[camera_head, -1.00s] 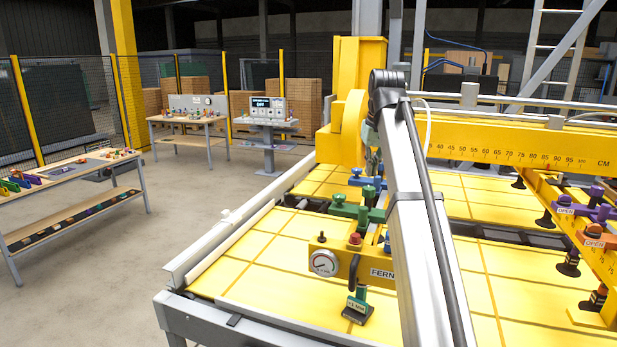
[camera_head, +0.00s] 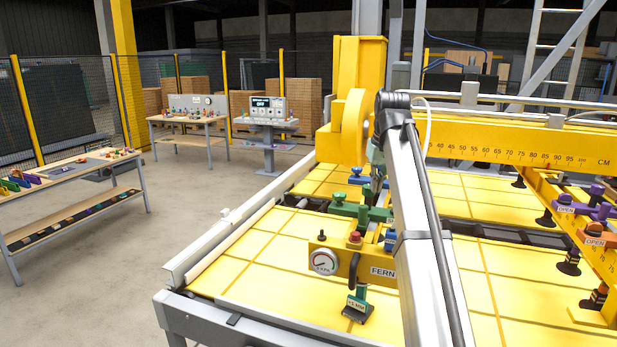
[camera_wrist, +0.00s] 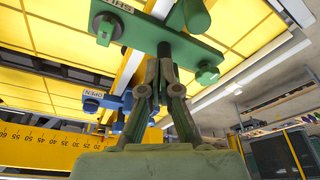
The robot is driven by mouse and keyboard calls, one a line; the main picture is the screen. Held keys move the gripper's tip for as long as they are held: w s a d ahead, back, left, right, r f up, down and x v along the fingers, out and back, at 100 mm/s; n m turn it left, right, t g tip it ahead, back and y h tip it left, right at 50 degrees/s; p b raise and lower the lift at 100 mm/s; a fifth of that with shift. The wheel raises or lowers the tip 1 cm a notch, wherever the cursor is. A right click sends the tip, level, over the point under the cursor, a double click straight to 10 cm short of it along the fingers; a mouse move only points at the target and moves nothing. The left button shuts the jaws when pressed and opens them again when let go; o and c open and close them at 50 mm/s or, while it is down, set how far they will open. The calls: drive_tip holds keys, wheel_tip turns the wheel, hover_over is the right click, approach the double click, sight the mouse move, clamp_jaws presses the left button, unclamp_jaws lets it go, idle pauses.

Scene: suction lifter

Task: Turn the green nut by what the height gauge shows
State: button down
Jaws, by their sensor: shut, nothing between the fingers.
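A green cross-bar fitting (camera_head: 345,208) with round knobs sits on the yellow suction lifter beam; its label reads SHUT. It also fills the top of the wrist view (camera_wrist: 150,35). Below the beam stands a green stem (camera_head: 361,291) with a small label ending in MM on a dark foot; its figure is too small to read surely. Which green part is the nut, I cannot tell. My gripper (camera_wrist: 166,55) is shut and empty, its fingertips close to the green bar; whether they touch I cannot tell. In the head view my arm partly hides it.
A round pressure gauge (camera_head: 324,261) and a red knob (camera_head: 354,237) sit beside the green fitting. A blue fitting (camera_wrist: 105,100) labelled OPEN is near my fingers. A yellow centimetre scale (camera_head: 515,157) spans the right. Workbenches stand left; floor between is clear.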

drive_tip(key=shift+f, duration=0.5)
drive_tip(key=shift+w+r, duration=0.1)
drive_tip(key=shift+w, duration=0.1)
idle(0.6)
drive_tip(key=shift+a+p, duration=0.3)
drive_tip(key=shift+a, duration=0.05)
drive_tip(key=shift+s, duration=0.15)
drive_tip(key=shift+s+d, duration=0.15)
drive_tip(key=shift+s, duration=0.15)
wheel_tip(320, 180, up, 6)
drive_tip(key=shift+f, duration=0.1)
idle(0.5)
